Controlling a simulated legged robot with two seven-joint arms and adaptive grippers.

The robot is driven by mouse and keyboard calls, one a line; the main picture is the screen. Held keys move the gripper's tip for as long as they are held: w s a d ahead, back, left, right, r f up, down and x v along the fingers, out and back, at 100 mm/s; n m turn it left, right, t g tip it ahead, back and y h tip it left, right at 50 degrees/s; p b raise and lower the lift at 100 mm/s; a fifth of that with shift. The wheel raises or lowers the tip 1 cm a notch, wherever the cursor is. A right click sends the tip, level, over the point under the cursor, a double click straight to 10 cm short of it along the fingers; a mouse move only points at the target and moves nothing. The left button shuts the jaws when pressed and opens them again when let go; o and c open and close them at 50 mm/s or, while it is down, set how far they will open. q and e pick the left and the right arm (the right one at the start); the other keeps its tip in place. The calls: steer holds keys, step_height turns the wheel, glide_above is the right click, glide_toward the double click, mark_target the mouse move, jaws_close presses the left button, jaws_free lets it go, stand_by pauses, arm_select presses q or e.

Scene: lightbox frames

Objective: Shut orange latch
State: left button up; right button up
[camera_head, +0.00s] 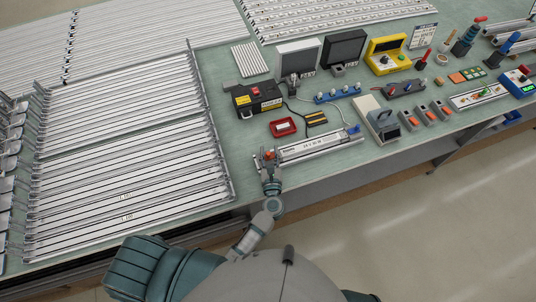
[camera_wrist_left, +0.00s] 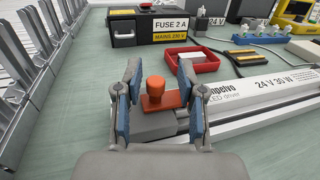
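The orange latch (camera_wrist_left: 163,100) has a flat base and a round upright knob. It sits on a grey block at the left end of the white LED driver bar (camera_wrist_left: 262,92), near the bench's front edge. In the head view the latch (camera_head: 269,155) is small and partly covered by my gripper. My left gripper (camera_wrist_left: 159,76) is open, with one blue-padded finger on each side of the knob. Gaps show between the pads and the knob. In the head view my left gripper (camera_head: 268,162) is at the left end of the bar (camera_head: 318,144). My right gripper is not in view.
A red tray (camera_wrist_left: 192,60) lies just behind the bar. A black fuse box (camera_wrist_left: 148,25) stands farther back. A rack of long metal strips (camera_head: 125,160) fills the bench to the left. Several devices and switches, including a yellow box (camera_head: 386,55), stand to the right.

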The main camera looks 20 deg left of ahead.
arm_select(q)
steer(key=shift+w+a+f, duration=0.15)
steer(key=shift+a+f, duration=0.05)
steer(key=shift+s+d, duration=0.2)
steer(key=shift+s, duration=0.1)
steer(key=v, duration=1.1)
steer(key=shift+s+a, duration=0.2)
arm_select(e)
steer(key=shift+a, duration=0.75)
arm_select(q)
steer(key=shift+d, duration=0.25)
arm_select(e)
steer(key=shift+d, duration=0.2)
